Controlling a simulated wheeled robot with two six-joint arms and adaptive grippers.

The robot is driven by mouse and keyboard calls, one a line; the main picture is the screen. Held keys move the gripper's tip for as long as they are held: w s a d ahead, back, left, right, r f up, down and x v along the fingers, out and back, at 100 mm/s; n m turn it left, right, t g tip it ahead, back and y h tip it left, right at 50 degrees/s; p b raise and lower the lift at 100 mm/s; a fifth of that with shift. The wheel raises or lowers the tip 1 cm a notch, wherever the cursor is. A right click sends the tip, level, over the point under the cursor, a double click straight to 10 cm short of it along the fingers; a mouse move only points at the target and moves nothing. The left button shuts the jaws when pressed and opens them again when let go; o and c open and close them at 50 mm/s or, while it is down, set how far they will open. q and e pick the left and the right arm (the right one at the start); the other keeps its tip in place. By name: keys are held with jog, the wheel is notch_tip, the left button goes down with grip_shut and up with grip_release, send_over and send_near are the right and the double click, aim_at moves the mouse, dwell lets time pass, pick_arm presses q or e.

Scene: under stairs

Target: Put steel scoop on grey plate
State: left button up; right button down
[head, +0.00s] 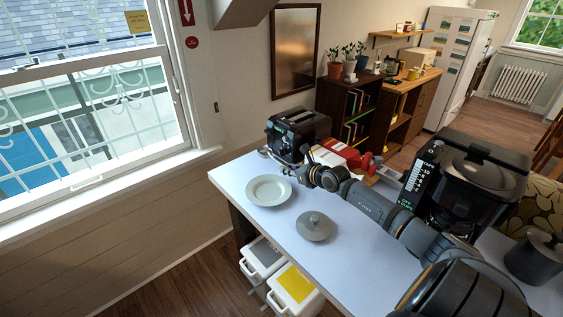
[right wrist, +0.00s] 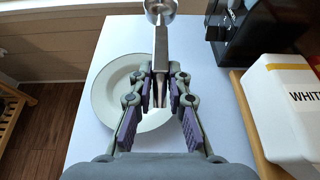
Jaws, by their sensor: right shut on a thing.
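My right gripper (right wrist: 160,88) is shut on the handle of the steel scoop (right wrist: 161,48). The scoop's bowl points away from the gripper, at the top edge of that view. In the head view my right gripper (head: 312,160) is just right of the plate's far side, and the scoop is hard to make out. The scoop's height above the plate cannot be told. My left gripper is out of view.
A black toaster (head: 297,132) stands behind the plate. A white labelled container (right wrist: 280,110) stands right of the gripper in the wrist view. A black coffee machine (head: 468,185) stands farther right.

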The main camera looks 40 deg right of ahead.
pick_arm(q)
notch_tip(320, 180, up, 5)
jog(key=p, duration=0.3)
pick_arm(e)
send_over(281, 200)
jog(key=shift+n, duration=0.3)
notch_tip(281, 200, down, 9)
jog(key=b, duration=0.8)
jog(key=shift+d+r, duration=0.1)
jog(key=shift+r, duration=0.1)
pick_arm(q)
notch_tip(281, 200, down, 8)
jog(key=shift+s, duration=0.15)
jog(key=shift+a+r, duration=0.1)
pick_arm(e)
jog(key=c, duration=1.2)
grip_release()
jog(key=shift+o, duration=0.2)
jog(key=o, duration=0.4)
